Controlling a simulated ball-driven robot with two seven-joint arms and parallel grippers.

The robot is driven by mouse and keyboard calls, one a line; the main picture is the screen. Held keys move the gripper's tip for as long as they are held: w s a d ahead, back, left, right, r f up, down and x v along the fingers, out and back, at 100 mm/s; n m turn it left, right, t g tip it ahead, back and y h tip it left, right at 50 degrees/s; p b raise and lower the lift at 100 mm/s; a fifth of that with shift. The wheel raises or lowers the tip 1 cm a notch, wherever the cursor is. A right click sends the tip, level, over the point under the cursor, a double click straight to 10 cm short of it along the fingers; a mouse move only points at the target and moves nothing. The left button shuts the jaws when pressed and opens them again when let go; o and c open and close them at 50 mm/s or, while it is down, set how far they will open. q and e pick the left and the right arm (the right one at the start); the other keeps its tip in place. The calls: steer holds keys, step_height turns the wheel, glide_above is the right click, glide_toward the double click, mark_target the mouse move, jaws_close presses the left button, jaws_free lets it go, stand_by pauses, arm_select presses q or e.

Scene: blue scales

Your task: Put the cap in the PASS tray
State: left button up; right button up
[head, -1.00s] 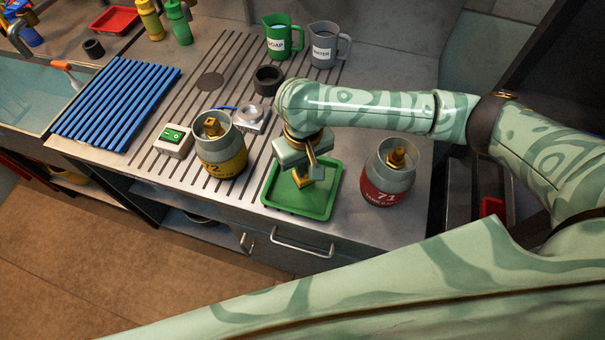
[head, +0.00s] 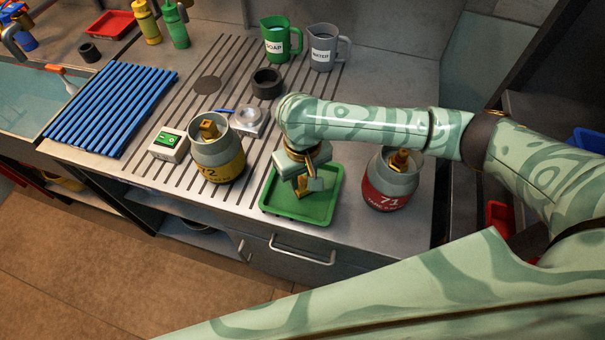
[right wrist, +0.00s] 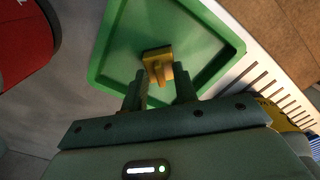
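The brass cap (right wrist: 157,65) shows against the floor of the green tray (right wrist: 112,50), partly hidden by my right gripper in the head view. My right gripper (right wrist: 160,80) points down over the tray. Its two fingers stand either side of the cap's narrow part, with a gap showing between them and it. In the head view the right gripper (head: 308,186) is low over the tray (head: 318,215). No PASS label is readable on the tray. My left gripper is not in view.
A yellow-banded canister (head: 220,160) stands left of the tray and a red canister (head: 388,190) stands right of it, each with a brass fitting on top. Behind are a small scale (head: 247,122), a dark ring (head: 267,84) and two jugs. A green-switched box (head: 167,143) sits further left.

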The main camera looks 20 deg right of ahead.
mark_target(302, 180)
steer(key=shift+r, duration=0.2)
step_height(302, 180, up, 12)
steer(key=p, duration=0.6)
steer(key=shift+f, duration=0.1)
stand_by(0.8)
